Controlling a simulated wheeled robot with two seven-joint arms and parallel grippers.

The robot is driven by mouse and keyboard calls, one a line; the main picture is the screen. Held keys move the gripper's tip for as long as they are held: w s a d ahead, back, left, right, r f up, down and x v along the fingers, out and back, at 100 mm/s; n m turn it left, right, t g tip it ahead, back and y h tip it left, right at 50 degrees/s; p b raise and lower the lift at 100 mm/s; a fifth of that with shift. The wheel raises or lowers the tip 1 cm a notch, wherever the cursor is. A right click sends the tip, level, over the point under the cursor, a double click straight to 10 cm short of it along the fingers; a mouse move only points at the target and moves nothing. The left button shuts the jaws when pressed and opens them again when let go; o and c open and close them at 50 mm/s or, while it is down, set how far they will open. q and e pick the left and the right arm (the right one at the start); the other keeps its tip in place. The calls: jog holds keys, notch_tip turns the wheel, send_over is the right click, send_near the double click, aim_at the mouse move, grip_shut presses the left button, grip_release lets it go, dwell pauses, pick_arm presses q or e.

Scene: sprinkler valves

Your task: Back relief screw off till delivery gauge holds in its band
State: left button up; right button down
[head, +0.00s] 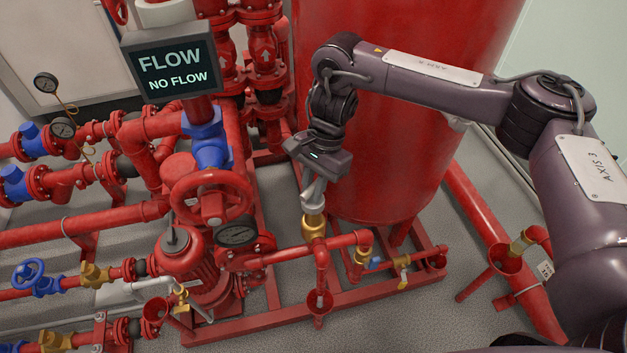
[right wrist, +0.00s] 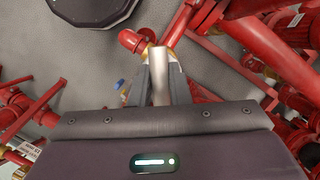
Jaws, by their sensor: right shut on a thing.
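The relief valve (head: 314,225) is a brass body on red pipe, in front of the big red tank, with an upright silver screw stem above it. My right gripper (head: 311,180) comes down over it and is shut on the silver stem. In the right wrist view, the silver relief screw (right wrist: 161,75) sits between both fingers, with a little brass behind it. A dark round gauge (head: 238,233) sits by the red pump; its needle is too small to read. I cannot tell whether it is the delivery gauge. My left gripper is not in view.
A red handwheel (head: 211,199) and red pipes stand left of my right gripper. The red tank (head: 400,140) is close behind my arm. Two more gauges (head: 45,83) (head: 62,128) stand at the far left.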

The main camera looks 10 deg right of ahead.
aim_at(311, 188)
jog(key=c, duration=1.3)
grip_release()
notch_tip(311, 188, up, 3)
jog(key=p, duration=0.3)
jog(key=shift+r, duration=0.15)
jog(key=shift+s, duration=0.1)
